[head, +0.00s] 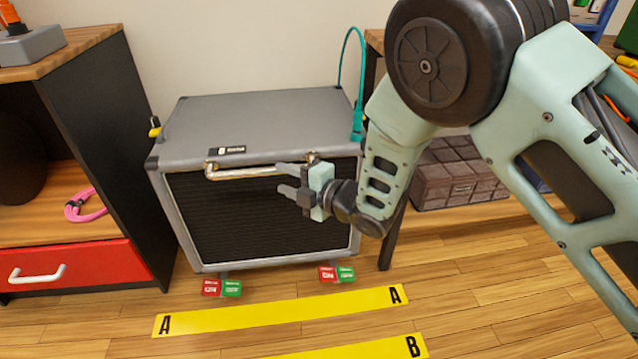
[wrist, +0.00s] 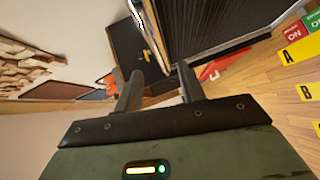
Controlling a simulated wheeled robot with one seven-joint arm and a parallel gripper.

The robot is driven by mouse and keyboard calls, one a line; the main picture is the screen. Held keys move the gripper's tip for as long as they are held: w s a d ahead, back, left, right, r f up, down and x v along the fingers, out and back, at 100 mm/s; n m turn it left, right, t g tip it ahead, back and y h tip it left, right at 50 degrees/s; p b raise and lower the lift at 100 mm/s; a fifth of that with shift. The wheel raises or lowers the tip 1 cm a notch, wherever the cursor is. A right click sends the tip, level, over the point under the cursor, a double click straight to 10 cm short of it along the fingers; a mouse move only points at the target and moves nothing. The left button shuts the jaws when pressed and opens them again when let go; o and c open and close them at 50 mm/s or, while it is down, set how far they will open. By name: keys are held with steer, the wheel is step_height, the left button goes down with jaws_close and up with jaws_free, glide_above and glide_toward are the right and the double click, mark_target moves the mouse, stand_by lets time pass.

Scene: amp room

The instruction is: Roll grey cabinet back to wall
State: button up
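The grey cabinet (head: 270,115) stands upright on the wood floor near the wall, with a dark grille front and a metal handle (head: 240,173) along its upper front edge. My gripper (head: 281,181) is in front of the cabinet near the handle's right end. Its two fingers are apart, with nothing visibly clamped between them. In the wrist view my gripper (wrist: 157,83) also shows spread fingers, with the handle (wrist: 152,30) beyond their tips. I cannot tell whether a finger touches the handle. Red and green pedals (head: 221,288) (head: 337,274) sit at the cabinet's front base.
Yellow strips A (head: 280,311) and B (head: 365,349) lie on the floor in front. A dark wood-topped desk with a red drawer (head: 75,264) stands on the left. A teal cable (head: 358,120) hangs at the cabinet's right rear. A brown crate (head: 452,180) is to the right.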

steer(key=p+v, duration=0.1)
steer(key=v, duration=0.8)
steer(key=shift+p, duration=0.3)
